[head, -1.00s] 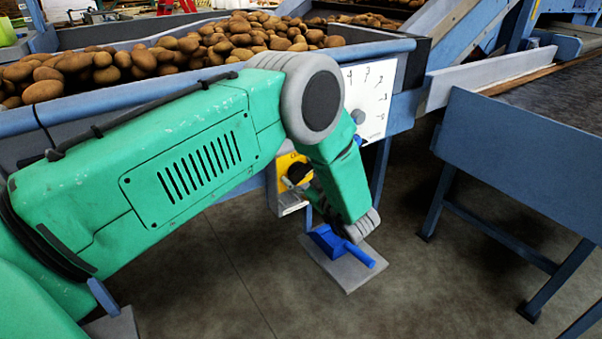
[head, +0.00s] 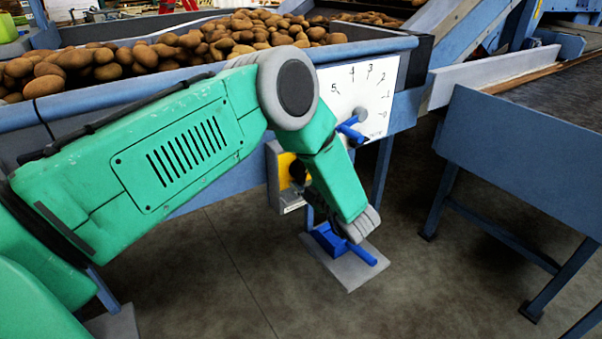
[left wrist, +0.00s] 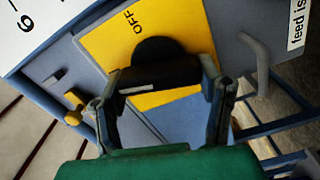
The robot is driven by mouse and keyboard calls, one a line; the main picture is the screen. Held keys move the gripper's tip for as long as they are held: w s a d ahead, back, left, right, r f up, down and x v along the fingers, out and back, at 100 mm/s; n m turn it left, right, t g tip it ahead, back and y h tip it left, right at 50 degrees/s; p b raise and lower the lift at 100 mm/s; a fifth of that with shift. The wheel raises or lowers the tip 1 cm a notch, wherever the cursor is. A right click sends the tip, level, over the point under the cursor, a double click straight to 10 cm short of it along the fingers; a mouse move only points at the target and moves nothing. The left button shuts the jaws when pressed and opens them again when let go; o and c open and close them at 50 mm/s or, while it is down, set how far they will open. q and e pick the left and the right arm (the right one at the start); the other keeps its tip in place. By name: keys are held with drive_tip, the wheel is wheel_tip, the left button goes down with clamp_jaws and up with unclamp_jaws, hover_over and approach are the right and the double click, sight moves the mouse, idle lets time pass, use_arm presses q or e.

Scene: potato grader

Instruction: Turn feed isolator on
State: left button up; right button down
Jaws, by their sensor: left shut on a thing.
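The feed isolator is a grey box with a yellow plate (head: 283,164) below the hopper edge, partly behind my left forearm in the head view. In the left wrist view its yellow plate (left wrist: 108,45) carries the word OFF, and a cut-off "feed is" label shows at the right edge. Its black knob (left wrist: 158,50) sits between the two fingers of my left gripper (left wrist: 165,82), which is shut on it. The far part of the knob shows beyond the fingers; which way it points is hard to tell. My right gripper is in neither view.
A white numbered dial (head: 350,85) with a blue handle (head: 352,131) is close right of my forearm. A blue lever on a grey base plate (head: 352,275) lies below my wrist. The potato hopper (head: 100,108) is behind; a blue table (head: 510,150) stands right.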

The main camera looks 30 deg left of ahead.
use_arm(q)
drive_tip(key=shift+s+d+f+n, duration=0.1)
drive_tip(key=shift+f+n, duration=0.15)
drive_tip(key=shift+n, duration=0.4)
drive_tip(key=shift+s+f+n, duration=0.1)
drive_tip(key=shift+f+n, duration=0.1)
drive_tip(key=shift+n, duration=0.45)
drive_tip(key=o, duration=1)
drive_tip(key=shift+o, duration=0.8)
drive_tip(key=shift+w+r, duration=0.1)
drive_tip(key=shift+d, duration=0.1)
drive_tip(key=v, duration=1.2)
drive_tip(key=shift+w, duration=0.1)
